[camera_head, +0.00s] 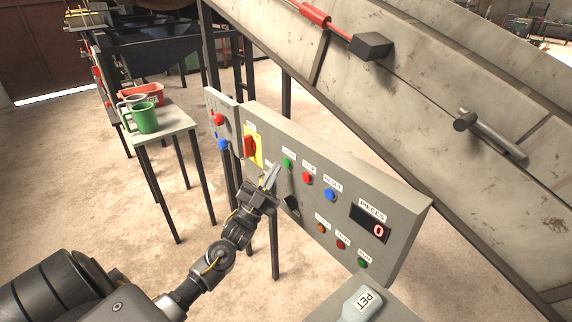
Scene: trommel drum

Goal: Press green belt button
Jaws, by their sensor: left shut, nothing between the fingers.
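The grey control panel (400,200) stands in the middle of the view. A green button (287,163) is in its upper row, left of a red button (307,177) and a blue button (330,194). A second green button (362,262) is at the right end of the lower row. The small labels are too blurred to tell which is the belt one. My left gripper (274,172) is shut and empty, its tips just left of and below the upper green button. I cannot tell whether they touch the panel. My right gripper is not in view.
A yellow plate with a red switch (250,146) is left of my gripper. A smaller panel with a red button (217,119) adjoins it. A side table (172,122) holds a green mug (144,117). The inclined conveyor (420,80) rises behind.

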